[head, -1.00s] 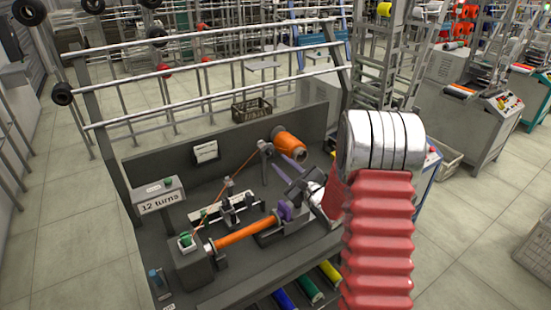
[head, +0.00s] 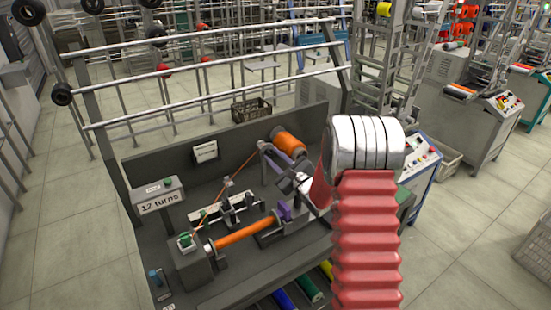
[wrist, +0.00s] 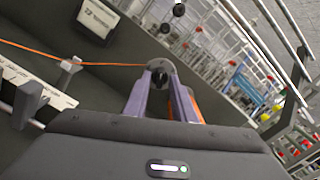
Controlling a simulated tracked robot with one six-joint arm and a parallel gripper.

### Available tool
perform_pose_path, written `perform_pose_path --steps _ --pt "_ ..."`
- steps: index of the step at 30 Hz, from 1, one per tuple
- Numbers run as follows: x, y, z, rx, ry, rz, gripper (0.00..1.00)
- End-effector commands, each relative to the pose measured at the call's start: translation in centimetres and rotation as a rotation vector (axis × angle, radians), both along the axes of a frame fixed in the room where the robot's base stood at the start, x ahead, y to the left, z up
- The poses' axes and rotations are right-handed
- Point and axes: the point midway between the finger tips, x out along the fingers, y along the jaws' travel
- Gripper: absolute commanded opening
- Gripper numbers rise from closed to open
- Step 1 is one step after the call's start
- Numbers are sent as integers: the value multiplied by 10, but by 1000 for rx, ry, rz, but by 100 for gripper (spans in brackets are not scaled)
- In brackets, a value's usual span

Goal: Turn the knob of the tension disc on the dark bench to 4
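The tension disc (head: 265,146) is a small grey disc on a post near the back panel of the dark bench (head: 245,285). An orange thread runs to it from the left. In the wrist view the disc and its dark knob (wrist: 159,78) are straight ahead, at the tips of my gripper's purple fingers. My gripper (wrist: 160,85) has its fingers apart with a gap between them. The fingertips are at or very near the knob; I cannot tell whether they touch it. In the head view my gripper (head: 269,149) reaches in from the right. The dial's numbers are not readable.
An orange spool (head: 290,141) is just behind the disc. A white-and-black guide (head: 225,208) and an orange bobbin (head: 243,234) are to its front left. A "12 turns" sign (head: 160,199) stands at the left. The white label (wrist: 98,18) is on the back panel.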

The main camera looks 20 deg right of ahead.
Motion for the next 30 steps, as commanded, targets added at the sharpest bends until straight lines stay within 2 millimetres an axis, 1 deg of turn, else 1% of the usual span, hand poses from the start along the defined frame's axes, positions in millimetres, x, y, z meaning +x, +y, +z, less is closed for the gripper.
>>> perform_pose_path --steps 1,3,4,11,16,23,30 --pt "0 1 0 0 0 1 5" --pt "0 1 -1 0 1 2 1" --pt "0 -4 0 0 1 0 1" --pt "0 -1 -1 17 4 -1 1" --pt "0 0 -1 63 14 -1 1" --pt "0 0 -1 193 40 0 1" --pt "0 0 -1 395 79 0 1"
